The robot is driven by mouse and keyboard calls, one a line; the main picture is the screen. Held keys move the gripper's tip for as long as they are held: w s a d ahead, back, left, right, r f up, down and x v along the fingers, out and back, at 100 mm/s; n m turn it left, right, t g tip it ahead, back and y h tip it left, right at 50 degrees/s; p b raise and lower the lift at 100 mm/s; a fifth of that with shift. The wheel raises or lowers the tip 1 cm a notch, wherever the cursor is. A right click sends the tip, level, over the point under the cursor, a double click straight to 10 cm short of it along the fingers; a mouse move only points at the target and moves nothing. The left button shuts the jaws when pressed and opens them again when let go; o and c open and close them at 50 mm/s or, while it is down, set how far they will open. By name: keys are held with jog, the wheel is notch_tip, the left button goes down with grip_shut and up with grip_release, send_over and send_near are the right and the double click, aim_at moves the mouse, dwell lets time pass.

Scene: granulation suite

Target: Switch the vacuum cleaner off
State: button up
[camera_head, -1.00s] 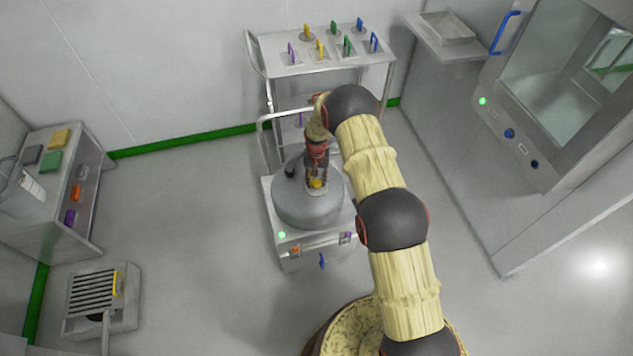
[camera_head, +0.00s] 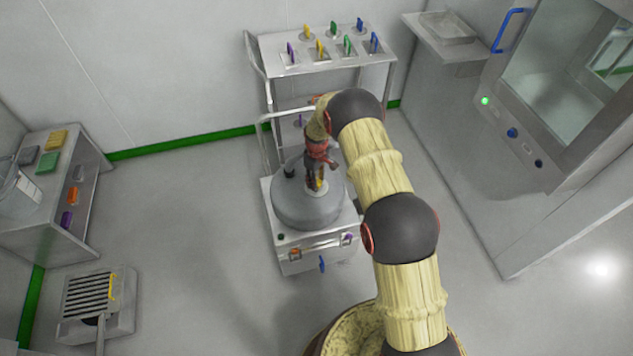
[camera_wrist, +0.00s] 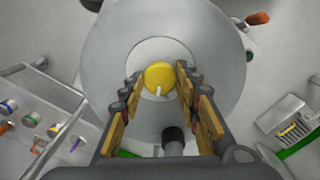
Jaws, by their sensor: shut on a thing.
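The vacuum cleaner (camera_head: 293,207) is a grey round drum on a pale box base, below and left of my arm in the head view. Its drum top (camera_wrist: 105,60) fills the middle of the wrist view. A yellow round knob (camera_wrist: 158,74) with a white pointer mark sits on a pale disc at the drum's centre. My gripper (camera_wrist: 158,80) points down at it and is shut on the knob, one finger on each side. In the head view my gripper (camera_head: 316,183) largely hides the knob. The small lamp (camera_head: 281,237) on the base's front left is dark green, unlit.
A trolley (camera_head: 290,69) with several coloured handled pieces stands behind the vacuum cleaner. A glass-fronted cabinet (camera_head: 557,75) with a lit green lamp stands right. A bench (camera_head: 88,180) and a slatted floor unit (camera_head: 110,330) are at left. Floor between is clear.

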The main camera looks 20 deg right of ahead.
jog(key=shift+n, duration=1.8)
jog(key=o, duration=1.1)
jog(key=shift+o, duration=0.3)
notch_tip(320, 180, up, 12)
